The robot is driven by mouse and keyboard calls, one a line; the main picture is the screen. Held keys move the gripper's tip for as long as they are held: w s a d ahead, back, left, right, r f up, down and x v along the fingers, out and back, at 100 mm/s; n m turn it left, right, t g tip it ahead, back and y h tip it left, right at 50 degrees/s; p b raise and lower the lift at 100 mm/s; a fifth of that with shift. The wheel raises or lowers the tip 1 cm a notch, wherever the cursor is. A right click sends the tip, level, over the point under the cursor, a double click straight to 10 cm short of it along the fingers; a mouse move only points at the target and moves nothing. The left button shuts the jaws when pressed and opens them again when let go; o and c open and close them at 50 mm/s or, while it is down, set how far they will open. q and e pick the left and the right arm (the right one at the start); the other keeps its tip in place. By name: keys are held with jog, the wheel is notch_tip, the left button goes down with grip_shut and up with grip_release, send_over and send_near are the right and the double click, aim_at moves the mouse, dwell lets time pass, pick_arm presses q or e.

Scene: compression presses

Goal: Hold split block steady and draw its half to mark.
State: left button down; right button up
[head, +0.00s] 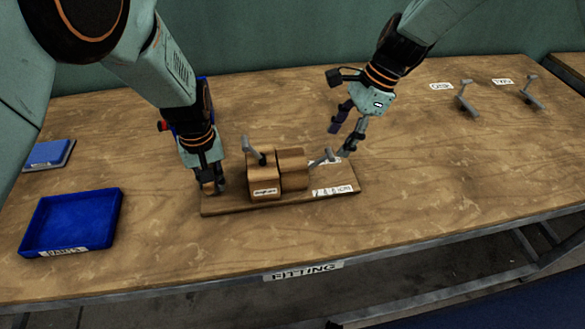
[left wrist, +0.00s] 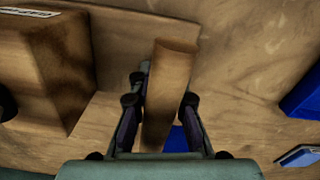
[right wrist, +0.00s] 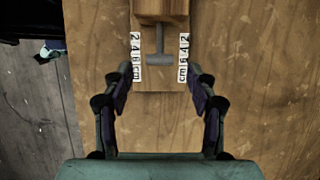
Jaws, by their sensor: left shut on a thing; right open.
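The split block sits on a wooden base board (head: 225,207). Its left half (head: 262,183) has a label and a grey handle (head: 252,149) on top; its right half (head: 293,170) has a grey T-handle (head: 322,158). My left gripper (head: 211,186) is shut on a wooden post (left wrist: 168,90) at the board's left end. My right gripper (head: 343,140) is open and empty by the T-handle. In the right wrist view the T-handle (right wrist: 159,57) lies ahead of the open fingers (right wrist: 162,78), between two cm scales (right wrist: 136,58) (right wrist: 184,58).
A blue tray (head: 72,222) stands at the front left, with a smaller blue item (head: 48,154) behind it. Two grey handle pieces (head: 466,98) (head: 532,92) with labels stand at the back right. The table (head: 430,180) right of the board is clear.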

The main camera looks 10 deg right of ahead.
aim_at(331, 152)
jog(key=shift+x, duration=2.7)
jog(key=shift+c, duration=0.4)
grip_shut()
